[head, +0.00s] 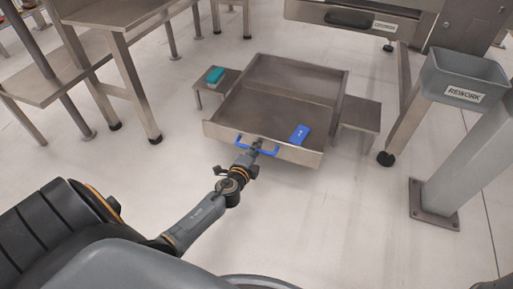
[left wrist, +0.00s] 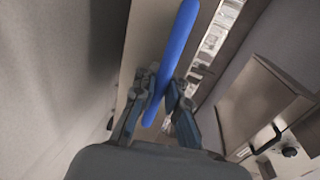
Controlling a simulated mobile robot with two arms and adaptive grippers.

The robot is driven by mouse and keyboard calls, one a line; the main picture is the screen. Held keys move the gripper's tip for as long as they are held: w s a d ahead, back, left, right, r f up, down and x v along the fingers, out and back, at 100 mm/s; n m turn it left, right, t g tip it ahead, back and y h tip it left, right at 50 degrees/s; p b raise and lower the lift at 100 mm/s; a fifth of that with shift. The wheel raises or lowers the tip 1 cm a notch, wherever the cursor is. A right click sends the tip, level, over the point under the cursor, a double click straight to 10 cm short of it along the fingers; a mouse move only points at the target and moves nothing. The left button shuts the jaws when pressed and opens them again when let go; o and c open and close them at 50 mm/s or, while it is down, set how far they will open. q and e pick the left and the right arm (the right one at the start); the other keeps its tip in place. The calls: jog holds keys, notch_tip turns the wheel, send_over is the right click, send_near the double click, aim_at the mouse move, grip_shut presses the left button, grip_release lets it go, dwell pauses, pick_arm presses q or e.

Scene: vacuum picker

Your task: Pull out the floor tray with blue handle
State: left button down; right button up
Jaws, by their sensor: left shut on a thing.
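The floor tray (head: 225,132) is a low grey metal box in the middle of the head view, with a blue bar handle (head: 271,152) on its near front wall. My left gripper (head: 257,147) is at the middle of the handle and shut on it. In the left wrist view, the blue handle (left wrist: 176,50) runs down between the two fingers of the left gripper (left wrist: 162,100). My right gripper is in neither view.
A low metal step with a teal item (head: 215,75) stands left of the tray, and another low step (head: 360,115) stands right. A grey REWORK bin (head: 463,80) is on a post at right. Metal tables (head: 110,15) stand at left. Floor in front is clear.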

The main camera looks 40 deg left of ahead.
pick_arm(q)
jog(key=shift+r, duration=0.1)
jog(key=c, duration=1.7)
grip_release()
jog(key=v, duration=0.7)
jog(key=shift+s, duration=0.25)
